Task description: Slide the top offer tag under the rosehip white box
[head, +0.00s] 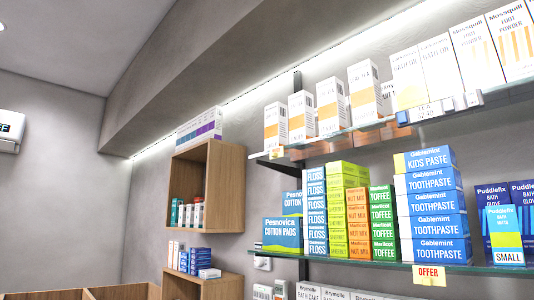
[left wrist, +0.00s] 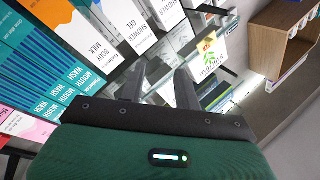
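An offer tag (head: 429,275) with red lettering on yellow and white hangs from the front edge of the lower glass shelf. A small yellow-orange tag (head: 277,153) sits on the upper shelf's front edge at its left end; its print is too small to read. White boxes with orange bands (head: 331,106) stand in a row above it. I cannot read the word rosehip on any box. My left gripper (left wrist: 157,88) shows only in the left wrist view, its dark fingers apart and empty near a shelf of boxes. My right gripper is not in view.
The upper glass shelf (head: 370,133) also carries a price holder (head: 428,111). The lower shelf holds toothpaste (head: 436,203) and other stacked boxes. Wooden cubbies (head: 228,185) are at the left. The left wrist view shows teal boxes (left wrist: 50,60) and a leaf-printed card (left wrist: 209,58).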

